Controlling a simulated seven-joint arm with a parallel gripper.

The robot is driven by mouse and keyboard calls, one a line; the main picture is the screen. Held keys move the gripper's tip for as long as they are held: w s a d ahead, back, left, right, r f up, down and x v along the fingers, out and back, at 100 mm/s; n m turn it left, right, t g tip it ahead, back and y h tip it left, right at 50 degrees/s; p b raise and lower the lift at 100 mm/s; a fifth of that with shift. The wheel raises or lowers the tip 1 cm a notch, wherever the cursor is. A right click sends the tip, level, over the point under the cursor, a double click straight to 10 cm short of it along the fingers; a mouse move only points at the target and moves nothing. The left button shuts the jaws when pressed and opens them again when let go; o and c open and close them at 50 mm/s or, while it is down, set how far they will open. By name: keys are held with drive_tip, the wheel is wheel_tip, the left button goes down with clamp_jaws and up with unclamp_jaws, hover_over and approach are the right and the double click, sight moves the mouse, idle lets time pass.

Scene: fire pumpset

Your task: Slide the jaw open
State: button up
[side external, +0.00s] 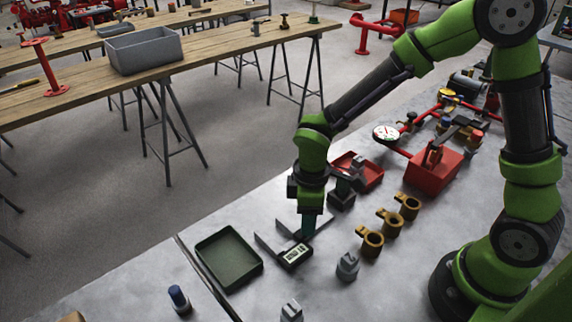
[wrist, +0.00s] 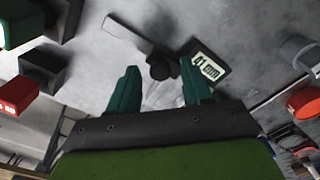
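A grey caliper-like gauge (side external: 297,254) lies on the grey bench below my gripper. Its dark head carries a lit display (wrist: 207,68) that appears to read 41 mm. Two flat grey jaws extend from it and stand apart in the side view. In the wrist view a grey bar (wrist: 128,36) runs to the upper left, with a dark round knob (wrist: 160,67) beside the head. My gripper (side external: 308,227) points down over the gauge. Its two teal fingers (wrist: 158,78) are apart, with the knob showing between them. I see no finger contact with it.
A dark green tray (side external: 229,259) lies left of the gauge. Grey fittings (side external: 347,267) and brass-coloured rings (side external: 370,243) stand to its right. A red tray (side external: 366,170) and a red box (side external: 433,172) are behind. A blue-capped item (side external: 179,299) stands front left.

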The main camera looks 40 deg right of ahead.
clamp_jaws()
drive_tip(key=shift+d, duration=1)
drive_tip(key=shift+o, duration=0.4)
unclamp_jaws()
drive_tip(key=shift+r, duration=0.1)
